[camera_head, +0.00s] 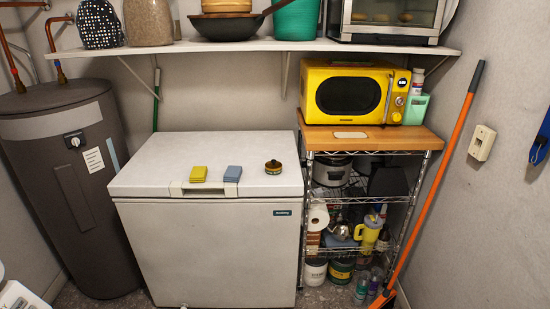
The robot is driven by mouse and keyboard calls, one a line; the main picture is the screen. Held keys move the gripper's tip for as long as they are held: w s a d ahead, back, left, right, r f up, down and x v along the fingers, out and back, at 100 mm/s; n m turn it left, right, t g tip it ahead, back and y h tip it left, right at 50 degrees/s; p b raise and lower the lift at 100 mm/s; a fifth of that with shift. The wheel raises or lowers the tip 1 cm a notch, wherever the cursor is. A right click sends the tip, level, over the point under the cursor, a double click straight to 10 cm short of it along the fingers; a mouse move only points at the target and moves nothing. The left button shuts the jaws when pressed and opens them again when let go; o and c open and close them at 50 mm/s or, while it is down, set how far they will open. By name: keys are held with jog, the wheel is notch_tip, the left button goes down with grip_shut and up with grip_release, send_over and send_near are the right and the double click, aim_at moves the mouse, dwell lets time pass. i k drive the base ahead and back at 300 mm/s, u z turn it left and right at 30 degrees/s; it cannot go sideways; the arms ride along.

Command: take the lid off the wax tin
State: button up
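A small, round, dark tin (273,168) with a paler band sits upright near the right end of the white chest freezer's top. It looks like the wax tin. Its top appears covered, with a small brownish shape at the centre. At this size I cannot tell where the lid meets the body. My gripper is not in view.
A yellow sponge stack (198,174) and a blue-grey one (232,174) lie left of the tin on the chest freezer (150,172). A loaded shelf (270,46) hangs above. A wire rack (365,205) with a yellow microwave (350,92) stands right. Floor room is narrow.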

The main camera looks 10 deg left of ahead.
aim_at(273, 165)
jog(key=u, duration=0.1)
jog(key=i, duration=1.25)
jog(key=u, duration=1.15)
jog(key=k, duration=0.25)
jog(key=u, duration=2)
